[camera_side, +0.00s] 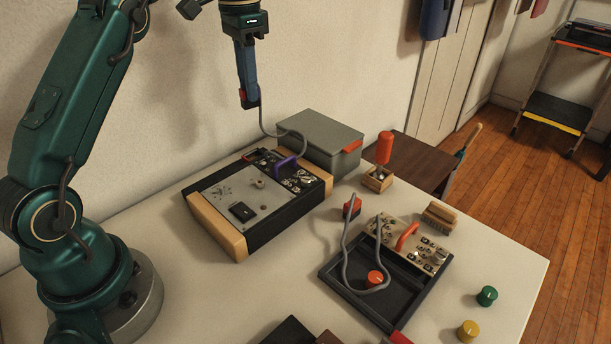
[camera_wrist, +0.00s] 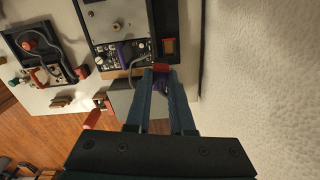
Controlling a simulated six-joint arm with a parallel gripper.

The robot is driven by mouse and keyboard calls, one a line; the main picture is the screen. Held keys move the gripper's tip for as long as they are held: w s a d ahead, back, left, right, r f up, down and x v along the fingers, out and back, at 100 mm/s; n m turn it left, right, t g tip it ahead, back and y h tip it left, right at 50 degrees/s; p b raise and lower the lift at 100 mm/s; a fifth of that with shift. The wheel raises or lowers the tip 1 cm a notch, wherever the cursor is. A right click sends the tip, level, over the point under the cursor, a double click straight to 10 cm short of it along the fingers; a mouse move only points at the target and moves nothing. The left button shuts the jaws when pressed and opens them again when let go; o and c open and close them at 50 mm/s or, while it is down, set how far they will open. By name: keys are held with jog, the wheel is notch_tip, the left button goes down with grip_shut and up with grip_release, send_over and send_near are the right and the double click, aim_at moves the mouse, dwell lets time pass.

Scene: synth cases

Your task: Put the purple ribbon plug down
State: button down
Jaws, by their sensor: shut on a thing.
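My gripper (camera_side: 250,98) hangs high above the back edge of the table, fingers pointing down. A grey cable (camera_side: 300,134) runs from the fingertips down to the black and wood-sided console (camera_side: 217,228). A second purple piece (camera_side: 287,164) sits on the console's control panel at the cable's lower end. It also shows in the wrist view (camera_wrist: 125,52). The held plug is clear of the table and console.
A grey lidded box (camera_side: 322,135) stands behind the console. A red-handled tool on a wooden block (camera_side: 383,165), a brush (camera_side: 440,215) and a dark tray (camera_side: 336,272) with a looped cable are to the right. Green (camera_side: 487,296) and yellow (camera_side: 469,330) knobs lie front right.

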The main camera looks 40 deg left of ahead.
jog(key=s+d+f+m, duration=0.2)
jog(key=s+d+m, duration=0.4)
jog(key=s+m, duration=0.2)
jog(key=s+d+f+m, duration=0.3)
jog(key=s+d+m, duration=0.3)
jog(key=s+m, duration=0.2)
jog(key=s+d+f, duration=0.1)
jog(key=d+f, duration=0.1)
jog(key=d, duration=0.1)
jog(key=s+d+f, duration=0.1)
jog(key=d+f, duration=0.1)
jog(key=d, duration=0.2)
jog(key=s+d+f, duration=0.1)
jog(key=d+f, duration=0.1)
jog(key=d, duration=0.2)
jog(key=shift+f, duration=2.4)
jog(key=shift+f, duration=0.1)
jog(key=c, duration=0.8)
grip_release()
